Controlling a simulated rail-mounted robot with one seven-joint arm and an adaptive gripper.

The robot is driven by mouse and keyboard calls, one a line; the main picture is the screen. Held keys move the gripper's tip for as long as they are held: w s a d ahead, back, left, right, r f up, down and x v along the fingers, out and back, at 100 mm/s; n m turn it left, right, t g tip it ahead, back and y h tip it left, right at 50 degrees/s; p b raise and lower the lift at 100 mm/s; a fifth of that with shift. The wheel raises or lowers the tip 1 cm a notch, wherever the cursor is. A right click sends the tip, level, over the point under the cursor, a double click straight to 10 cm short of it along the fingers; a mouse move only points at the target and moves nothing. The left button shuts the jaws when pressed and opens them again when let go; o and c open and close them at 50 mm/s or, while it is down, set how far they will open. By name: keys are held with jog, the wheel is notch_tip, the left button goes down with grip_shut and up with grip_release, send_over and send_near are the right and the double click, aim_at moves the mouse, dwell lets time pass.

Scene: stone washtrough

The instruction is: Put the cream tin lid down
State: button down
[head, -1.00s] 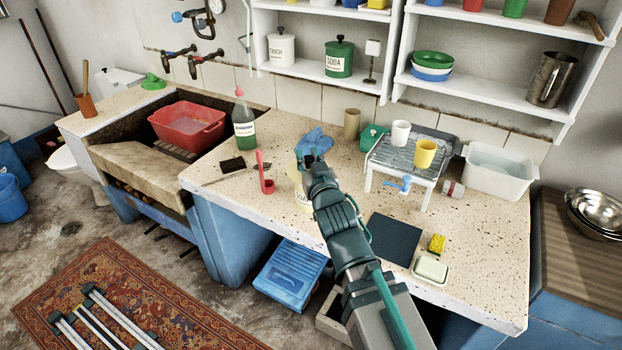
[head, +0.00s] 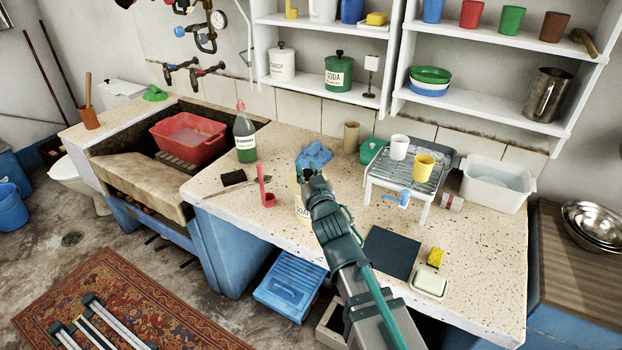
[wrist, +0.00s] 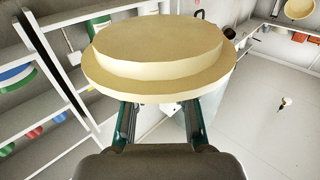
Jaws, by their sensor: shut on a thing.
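In the head view my gripper (head: 308,178) is over the counter's front middle, and I cannot clearly make out the lid there.
On the speckled counter (head: 335,225), a blue cloth (head: 314,154) lies behind my gripper and a red ladle (head: 265,190) stands left. A dark mat (head: 390,252), yellow sponge (head: 435,257) and soap dish (head: 429,284) lie right. A rack (head: 405,175) holds two cups.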

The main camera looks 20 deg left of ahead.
jog(key=w, duration=0.1)
jog(key=w+p, duration=0.1)
jog(key=w+a+f+p, duration=0.1)
jog(key=w, duration=0.1)
jog(key=w+a+f, duration=0.1)
jog(key=w+f, duration=0.4)
jog(key=f, duration=0.4)
jog(key=shift+f, duration=0.2)
jog(key=shift+a, duration=0.1)
jog(key=c, duration=0.9)
grip_release()
jog(key=shift+f+b, duration=0.1)
jog(key=shift+b, duration=0.2)
jog(key=shift+c, duration=0.2)
jog(key=shift+f, duration=0.15)
jog(key=shift+o, duration=0.9)
jog(key=b+v, duration=0.2)
jog(key=v, duration=0.8)
jog(key=shift+s+d+b, duration=0.3)
